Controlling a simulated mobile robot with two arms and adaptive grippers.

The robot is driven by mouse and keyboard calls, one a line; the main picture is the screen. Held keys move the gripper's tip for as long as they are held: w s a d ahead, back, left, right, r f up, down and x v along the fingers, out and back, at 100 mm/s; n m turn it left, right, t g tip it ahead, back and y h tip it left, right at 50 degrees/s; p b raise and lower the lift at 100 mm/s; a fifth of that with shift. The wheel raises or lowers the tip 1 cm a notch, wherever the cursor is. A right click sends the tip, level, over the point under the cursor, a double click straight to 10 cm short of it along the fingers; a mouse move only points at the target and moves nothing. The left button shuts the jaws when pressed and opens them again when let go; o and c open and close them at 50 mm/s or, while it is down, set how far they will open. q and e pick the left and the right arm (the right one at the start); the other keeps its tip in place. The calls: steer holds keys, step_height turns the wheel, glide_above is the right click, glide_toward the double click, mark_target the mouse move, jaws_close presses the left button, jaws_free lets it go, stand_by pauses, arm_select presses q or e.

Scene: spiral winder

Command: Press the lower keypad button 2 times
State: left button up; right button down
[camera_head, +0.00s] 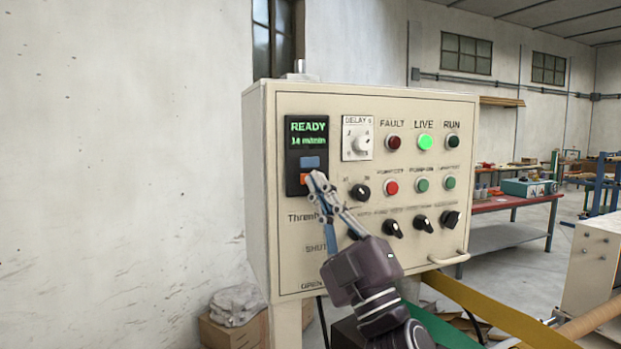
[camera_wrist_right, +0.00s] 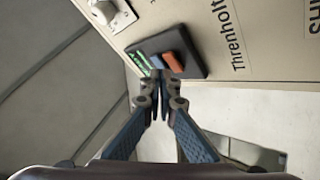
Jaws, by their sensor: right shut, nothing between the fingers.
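The black keypad (camera_head: 292,162) is on the left of the beige control panel, with a lit green READY display (camera_head: 308,128). Its blue upper button (camera_head: 310,162) shows fully. The orange lower button (camera_head: 303,178) is partly hidden by my right gripper (camera_head: 316,179), which is shut and empty with its tips at that button. In the right wrist view the shut fingertips (camera_wrist_right: 165,78) are close to the orange button (camera_wrist_right: 172,62), beside the blue one (camera_wrist_right: 155,62). I cannot tell whether they touch it. My left gripper is not in view.
The control panel (camera_head: 350,270) also has a delay knob (camera_head: 360,142), indicator lamps, push buttons and black selector knobs right of the keypad. A handle (camera_head: 448,258) sticks out at its lower right. A red workbench (camera_head: 500,202) stands behind to the right.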

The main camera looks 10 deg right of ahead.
steer(key=shift+s, duration=0.1)
steer(key=s, duration=0.2)
steer(key=s+d+p, duration=0.1)
steer(key=s, duration=0.1)
steer(key=shift+s, duration=0.35)
stand_by(1.9)
